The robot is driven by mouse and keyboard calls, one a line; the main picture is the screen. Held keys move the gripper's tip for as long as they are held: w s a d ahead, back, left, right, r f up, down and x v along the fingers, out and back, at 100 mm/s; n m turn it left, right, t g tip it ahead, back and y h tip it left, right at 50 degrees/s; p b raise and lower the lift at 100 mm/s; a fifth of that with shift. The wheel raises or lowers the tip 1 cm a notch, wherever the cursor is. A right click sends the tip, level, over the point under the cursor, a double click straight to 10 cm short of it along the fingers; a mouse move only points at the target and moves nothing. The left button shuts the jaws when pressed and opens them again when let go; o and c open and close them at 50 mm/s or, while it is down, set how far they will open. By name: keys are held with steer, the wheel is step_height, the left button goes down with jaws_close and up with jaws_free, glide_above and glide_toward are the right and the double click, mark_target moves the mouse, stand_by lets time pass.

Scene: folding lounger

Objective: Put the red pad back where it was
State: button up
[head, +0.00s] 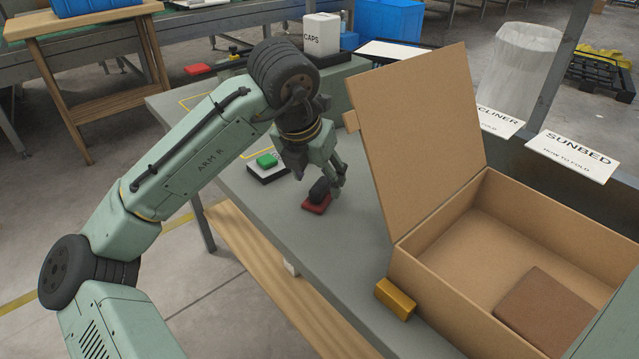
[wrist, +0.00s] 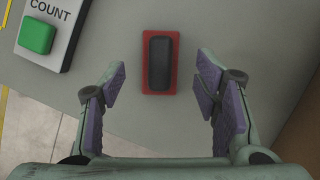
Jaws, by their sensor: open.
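The red pad (head: 313,208) lies flat on the grey worktop, with a black block (head: 319,190) on top of it. In the wrist view the pad shows as a red border (wrist: 147,76) around the black block (wrist: 158,63). My gripper (head: 338,178) is open just above and beside it. In the wrist view my fingertips (wrist: 160,76) stand to the left and right of the pad, apart from it, with nothing held.
A green COUNT button box (wrist: 36,36) is left of the pad. An open cardboard box (head: 560,225) holding a brown slab (head: 548,312) is at right, its flap (head: 420,140) raised. A yellow block (head: 396,299) sits by it. Yellow outlines (head: 190,99) mark the worktop's far part.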

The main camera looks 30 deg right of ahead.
steer(key=v, duration=0.9)
steer(key=shift+d, duration=0.1)
